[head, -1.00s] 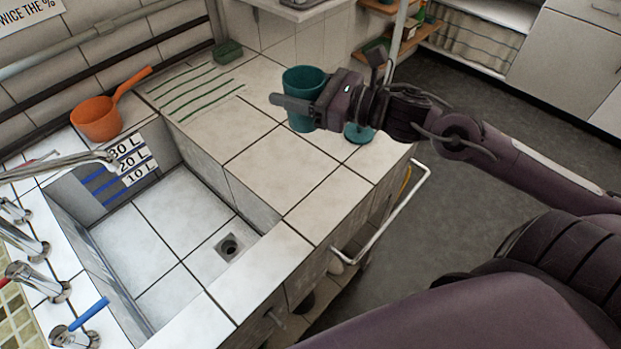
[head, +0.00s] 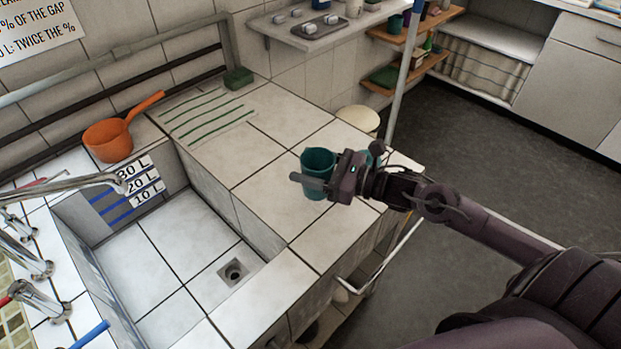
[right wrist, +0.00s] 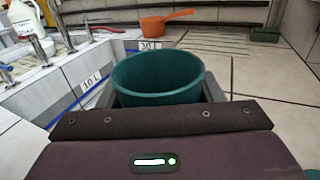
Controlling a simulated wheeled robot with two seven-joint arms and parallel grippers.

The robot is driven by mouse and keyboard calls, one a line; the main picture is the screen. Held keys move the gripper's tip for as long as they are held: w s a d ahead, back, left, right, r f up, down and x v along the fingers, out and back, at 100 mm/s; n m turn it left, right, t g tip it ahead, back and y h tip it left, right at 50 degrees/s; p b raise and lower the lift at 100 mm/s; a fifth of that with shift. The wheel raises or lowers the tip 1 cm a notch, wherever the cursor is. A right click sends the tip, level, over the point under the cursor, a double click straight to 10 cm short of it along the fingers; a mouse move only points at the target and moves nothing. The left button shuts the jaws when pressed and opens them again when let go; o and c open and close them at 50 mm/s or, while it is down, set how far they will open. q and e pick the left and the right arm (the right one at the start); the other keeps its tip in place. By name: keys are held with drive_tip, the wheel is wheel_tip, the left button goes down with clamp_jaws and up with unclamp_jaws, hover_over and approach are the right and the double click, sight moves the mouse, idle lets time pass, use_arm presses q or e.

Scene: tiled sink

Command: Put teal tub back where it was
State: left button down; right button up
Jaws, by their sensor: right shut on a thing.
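The teal tub (head: 318,163) is an open, round vessel over the tiled counter near its right end. My right gripper (head: 322,186) is shut on it. In the right wrist view the tub (right wrist: 157,88) sits upright between the two fingers, its rim facing up, and its inside looks empty. I cannot tell whether its base touches the tiles. My left gripper is not in view.
A second teal thing (head: 376,148) shows partly behind my right gripper. The green-striped drain area (head: 207,115), a green block (head: 238,78) and an orange ladle (head: 108,140) lie at the back. The sink basin (head: 185,255) is to the left; counter between is clear.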

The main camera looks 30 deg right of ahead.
wheel_tip(320, 180, down, 4)
drive_tip(key=shift+f, duration=0.1)
drive_tip(key=shift+f, duration=0.15)
drive_tip(key=o, duration=0.6)
drive_tip(key=shift+f, duration=0.1)
drive_tip(key=o, duration=0.5)
drive_tip(key=shift+c, duration=0.2)
